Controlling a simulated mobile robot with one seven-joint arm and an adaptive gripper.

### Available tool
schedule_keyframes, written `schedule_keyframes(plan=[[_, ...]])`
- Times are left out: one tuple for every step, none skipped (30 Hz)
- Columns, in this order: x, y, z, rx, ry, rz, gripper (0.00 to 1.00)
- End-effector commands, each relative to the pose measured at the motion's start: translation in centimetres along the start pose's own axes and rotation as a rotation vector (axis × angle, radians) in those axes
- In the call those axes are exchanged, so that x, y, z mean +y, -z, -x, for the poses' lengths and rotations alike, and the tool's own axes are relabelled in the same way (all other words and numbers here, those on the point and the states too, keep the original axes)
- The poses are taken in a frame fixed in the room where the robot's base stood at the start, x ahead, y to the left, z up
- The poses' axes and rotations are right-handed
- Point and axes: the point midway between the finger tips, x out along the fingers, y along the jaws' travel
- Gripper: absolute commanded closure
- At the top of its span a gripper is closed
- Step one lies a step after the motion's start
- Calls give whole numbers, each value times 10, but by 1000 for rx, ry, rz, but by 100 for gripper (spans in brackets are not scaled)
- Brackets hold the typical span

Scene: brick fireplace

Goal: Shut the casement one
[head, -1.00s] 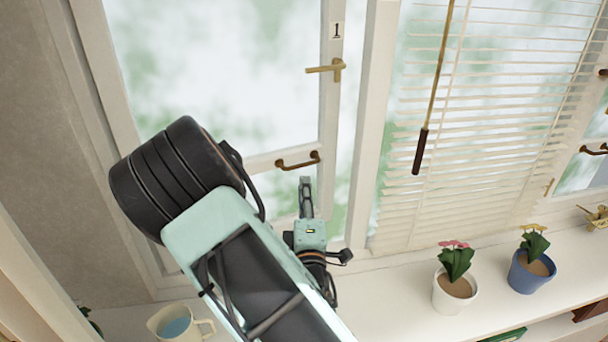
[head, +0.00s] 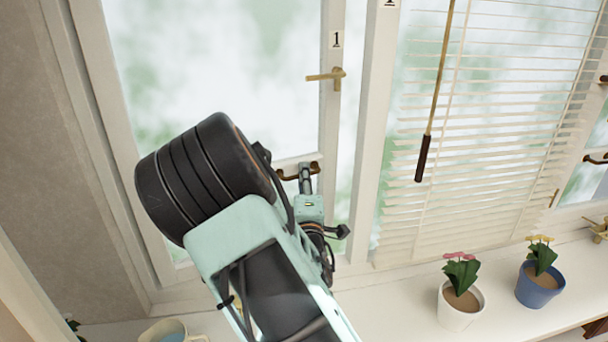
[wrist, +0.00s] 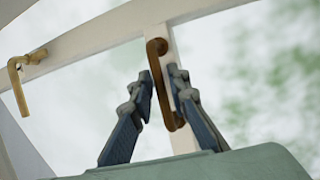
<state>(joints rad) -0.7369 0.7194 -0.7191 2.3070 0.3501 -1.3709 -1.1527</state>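Casement one (head: 328,130), a white-framed window sash marked "1", stands ajar, with a strip of outdoors between its right edge and the fixed post. A brass latch handle (head: 327,77) is on its right stile and shows at the left in the wrist view (wrist: 17,80). My gripper (head: 305,167) is at this pull handle. In the wrist view its fingers (wrist: 160,75) stand either side of the pull handle (wrist: 157,52), apart from each other; any contact is unclear.
A white post (head: 368,130) and a blind (head: 480,120) with a hanging wand (head: 423,158) are to the right. On the sill (head: 400,300) stand a white flowerpot (head: 460,312), a blue flowerpot (head: 538,292) and a jug (head: 165,332).

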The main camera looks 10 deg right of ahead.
Motion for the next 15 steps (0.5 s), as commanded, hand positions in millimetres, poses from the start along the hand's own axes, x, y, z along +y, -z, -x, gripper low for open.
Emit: schedule_keyframes(plan=[[0,0,-1,0,0,0,84],[0,0,-1,0,0,0,84],[0,0,-1,0,0,0,84],[0,0,-1,0,0,0,84],[0,0,-1,0,-1,0,84],[0,0,-1,0,-1,0,84],[0,0,-1,0,-1,0,84],[0,0,-1,0,-1,0,85],[0,0,-1,0,-1,0,90],[0,0,-1,0,-1,0,93],[0,0,-1,0,-1,0,96],[0,0,-1,0,-1,0,100],[0,0,-1,0,-1,0,100],[0,0,-1,0,-1,0,100],[0,0,-1,0,-1,0,100]])
